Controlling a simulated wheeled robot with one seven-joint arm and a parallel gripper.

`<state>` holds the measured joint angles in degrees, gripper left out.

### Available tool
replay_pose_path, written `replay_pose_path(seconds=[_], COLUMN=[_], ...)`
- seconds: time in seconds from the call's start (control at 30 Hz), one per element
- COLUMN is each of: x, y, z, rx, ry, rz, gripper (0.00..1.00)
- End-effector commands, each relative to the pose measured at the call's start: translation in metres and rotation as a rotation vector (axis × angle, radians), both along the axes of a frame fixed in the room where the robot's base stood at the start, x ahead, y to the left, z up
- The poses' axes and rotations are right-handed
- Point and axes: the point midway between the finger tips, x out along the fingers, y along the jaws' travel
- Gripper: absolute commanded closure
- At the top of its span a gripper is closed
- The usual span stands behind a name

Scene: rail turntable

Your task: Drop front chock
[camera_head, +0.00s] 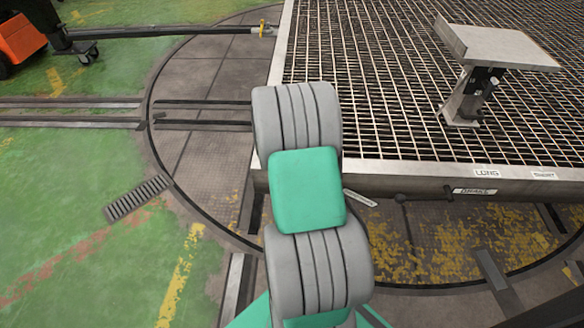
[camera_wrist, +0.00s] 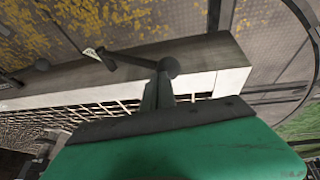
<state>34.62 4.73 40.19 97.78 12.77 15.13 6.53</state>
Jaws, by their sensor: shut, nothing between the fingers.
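In the wrist view my gripper (camera_wrist: 166,74) is shut and empty, a narrow dark pair of fingers beyond the green palm. A dark lever arm (camera_wrist: 128,59) with a pale tag (camera_wrist: 92,53) reaches to the fingertips or just behind them. Whether they touch I cannot tell. In the head view a pale tag plate (camera_head: 360,198) shows beside my arm, below the deck's front edge. My arm hides the fingers there. No wheel chock can be made out for certain.
The grated deck (camera_head: 420,173) fills the right, with LONG and BRAKE labels, small knobs and a plate on a pedestal (camera_head: 500,47). An orange vehicle (camera_head: 18,40) and a dark bar (camera_head: 165,31) are at upper left. Green floor (camera_head: 75,200) at left is mostly clear.

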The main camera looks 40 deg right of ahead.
Motion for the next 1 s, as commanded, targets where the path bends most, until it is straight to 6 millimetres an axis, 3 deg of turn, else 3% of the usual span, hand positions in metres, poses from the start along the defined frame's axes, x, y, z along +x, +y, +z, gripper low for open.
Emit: replay_pose_path(seconds=[0.03, 0.23, 0.5, 0.7, 1.0], x=[0.003, 0.014, 0.021, 0.021, 0.021], y=[0.003, 0.011, 0.021, 0.025, 0.028], z=[-0.014, -0.048, -0.087, -0.107, -0.121], rx=[-0.028, -0.155, -0.153, -0.152, -0.151], ry=[0.034, 0.173, 0.171, 0.169, 0.167], rz=[-0.001, -0.018, -0.023, -0.024, -0.020], gripper=[1.00, 1.00, 1.00, 1.00, 1.00])
